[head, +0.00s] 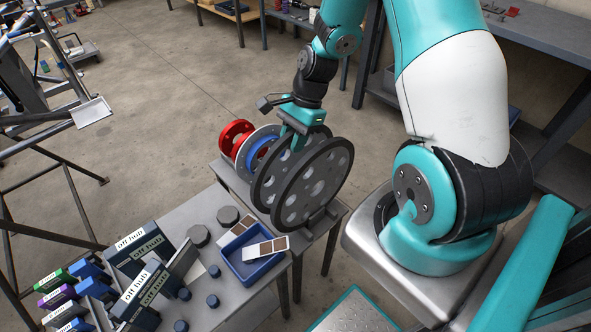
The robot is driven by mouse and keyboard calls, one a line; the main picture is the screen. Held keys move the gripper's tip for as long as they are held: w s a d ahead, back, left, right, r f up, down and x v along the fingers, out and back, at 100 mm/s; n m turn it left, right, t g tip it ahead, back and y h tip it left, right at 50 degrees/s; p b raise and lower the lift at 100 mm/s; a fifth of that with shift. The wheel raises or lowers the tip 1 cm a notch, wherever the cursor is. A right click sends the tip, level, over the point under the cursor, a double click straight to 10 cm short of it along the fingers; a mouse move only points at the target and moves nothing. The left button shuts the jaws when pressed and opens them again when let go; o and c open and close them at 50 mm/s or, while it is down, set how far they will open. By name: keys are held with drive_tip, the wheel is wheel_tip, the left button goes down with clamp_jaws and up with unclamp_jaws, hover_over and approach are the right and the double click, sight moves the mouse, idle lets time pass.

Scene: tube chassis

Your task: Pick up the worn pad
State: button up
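No label marks a worn pad. A pale plate with brown pads (267,248) lies across the blue tray (232,268) on the near table. A similar plate with brown pads (242,227) lies just behind the tray. I cannot tell which is worn. My gripper (297,143) points down at the row of discs on the far table. Its teal fingers are partly hidden by the black perforated discs (318,187). I cannot tell whether it is open or shut, or whether it touches anything between the discs. It is apart from the tray and the plates.
A red hub (235,137) and a blue ring (262,155) stand in line behind the black discs. A frame stands at left. Open floor lies beyond the tables.

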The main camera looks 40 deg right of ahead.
clamp_jaws()
idle(1.2)
